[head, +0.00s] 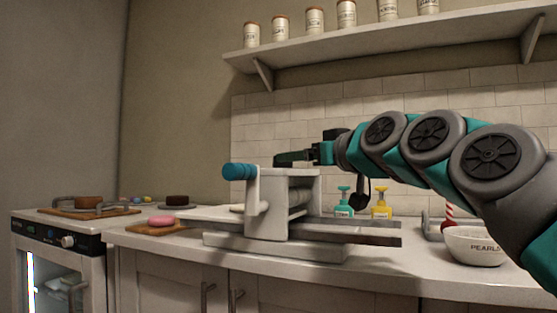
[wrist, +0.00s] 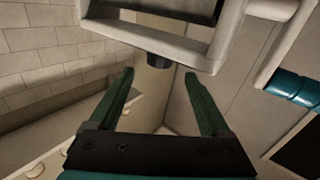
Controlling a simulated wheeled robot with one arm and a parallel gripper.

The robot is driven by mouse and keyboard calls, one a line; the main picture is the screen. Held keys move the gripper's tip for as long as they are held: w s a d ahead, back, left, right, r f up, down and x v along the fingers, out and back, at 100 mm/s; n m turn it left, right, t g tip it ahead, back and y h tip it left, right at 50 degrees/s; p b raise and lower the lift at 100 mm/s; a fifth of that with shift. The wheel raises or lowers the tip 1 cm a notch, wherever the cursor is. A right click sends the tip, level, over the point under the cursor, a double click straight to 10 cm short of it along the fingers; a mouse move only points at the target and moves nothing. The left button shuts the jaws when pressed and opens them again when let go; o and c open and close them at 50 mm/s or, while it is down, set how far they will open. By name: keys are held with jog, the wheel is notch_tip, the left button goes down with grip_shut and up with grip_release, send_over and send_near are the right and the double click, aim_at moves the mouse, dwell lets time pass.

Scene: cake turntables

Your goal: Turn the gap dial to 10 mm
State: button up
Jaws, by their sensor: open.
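A pale roller machine (head: 265,207) stands on the counter, with a teal crank handle (head: 240,171) at its left side. In the wrist view I see its pale frame (wrist: 140,35) and the teal handle (wrist: 295,86) at the right. A short dark knob (wrist: 158,61), which looks like the gap dial, shows just beyond and between my fingertips. Its setting cannot be read. My gripper (head: 280,158) is at the top of the machine in the head view. In the wrist view my gripper (wrist: 158,74) is open, with nothing visibly held between the fingers.
A flat bed (head: 355,232) extends right from the machine. Behind it stand a green bottle (head: 344,205) and a yellow bottle (head: 381,206). A bowl marked PEARLS (head: 474,246) is at right. A pink cake (head: 161,220) sits on a board at left. A shelf (head: 390,43) hangs above.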

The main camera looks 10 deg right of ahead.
jog(key=shift+x, duration=3.75)
jog(key=shift+c, duration=0.3)
grip_shut()
